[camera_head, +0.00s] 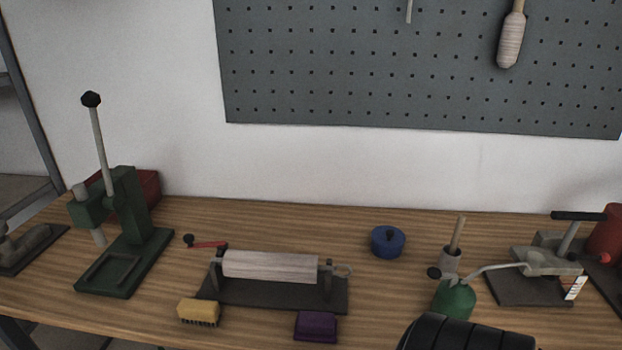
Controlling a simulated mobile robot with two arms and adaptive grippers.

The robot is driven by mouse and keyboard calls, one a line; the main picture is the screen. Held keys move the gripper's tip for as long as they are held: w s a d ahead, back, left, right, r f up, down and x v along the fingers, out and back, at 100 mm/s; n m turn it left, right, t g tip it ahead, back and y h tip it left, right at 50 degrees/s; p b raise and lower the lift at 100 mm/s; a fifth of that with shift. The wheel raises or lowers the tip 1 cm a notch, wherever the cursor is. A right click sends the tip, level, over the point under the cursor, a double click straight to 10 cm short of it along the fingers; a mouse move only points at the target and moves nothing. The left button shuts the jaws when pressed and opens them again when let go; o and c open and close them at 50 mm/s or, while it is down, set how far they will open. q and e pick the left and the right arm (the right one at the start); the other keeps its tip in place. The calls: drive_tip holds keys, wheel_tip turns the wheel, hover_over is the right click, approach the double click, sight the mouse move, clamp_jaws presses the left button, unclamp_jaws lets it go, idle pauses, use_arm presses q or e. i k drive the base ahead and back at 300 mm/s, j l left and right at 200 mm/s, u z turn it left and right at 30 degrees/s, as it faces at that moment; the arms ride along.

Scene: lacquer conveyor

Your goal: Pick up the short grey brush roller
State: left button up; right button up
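No roller that is clearly both short and grey shows in the head view. A pale, greyish wood-grained roller (270,264) lies level in a dark stand with a crank, at the front middle of the bench. A small grey cylinder with an upright wooden handle (450,262) stands behind the green bottle at the right; I cannot tell if it is a brush roller. Neither gripper's fingers are in view. A black ribbed shape at the bottom edge may be part of my arm.
A yellow brush (199,312) and a purple block (315,325) lie at the front of the wooden bench. A green press (125,240) stands left. The back middle is clear.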

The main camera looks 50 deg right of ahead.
sight(259, 266)
drive_tip(key=z, duration=1.5)
drive_tip(key=i+j+z, duration=0.1)
drive_tip(key=j+z, duration=0.15)
drive_tip(key=z, duration=0.15)
drive_tip(key=j+z, duration=0.25)
drive_tip(key=z, duration=0.2)
drive_tip(key=i+j, duration=0.05)
